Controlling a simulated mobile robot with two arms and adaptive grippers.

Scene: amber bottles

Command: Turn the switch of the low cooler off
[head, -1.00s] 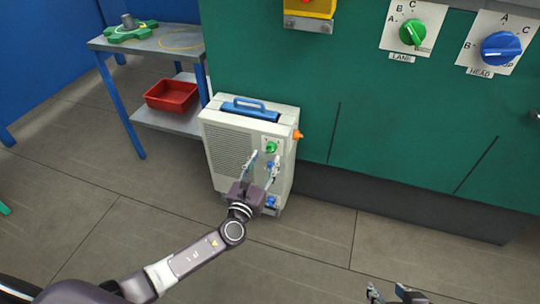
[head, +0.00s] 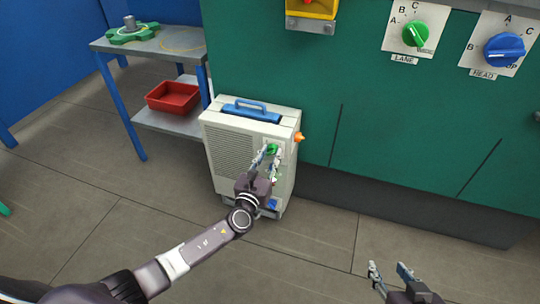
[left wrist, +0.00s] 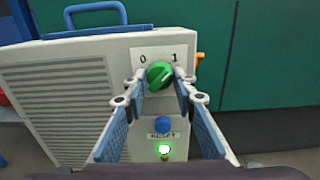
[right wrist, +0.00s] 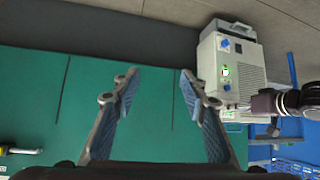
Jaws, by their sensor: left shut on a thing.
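The low cooler (head: 232,150) is a cream box with a side grille, standing on the floor against the green cabinet. Its switch (left wrist: 159,74) is a round green knob between the marks 0 and 1; its pale line appears to lean toward the 1. A green lamp (left wrist: 164,150) glows below the blue reset button (left wrist: 162,124). My left gripper (head: 270,151) is at the cooler's front, its fingers shut on the switch from both sides. My right gripper (right wrist: 159,74) is open and empty, away from the cooler, low at the right in the head view (head: 390,270).
A blue handle (head: 250,106) tops the cooler, and an orange part (head: 299,137) sticks out at its side. A grey table (head: 160,48) with a red bin (head: 172,97) stands left. The green knob (head: 415,34) and blue knob (head: 504,49) are on the cabinet.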

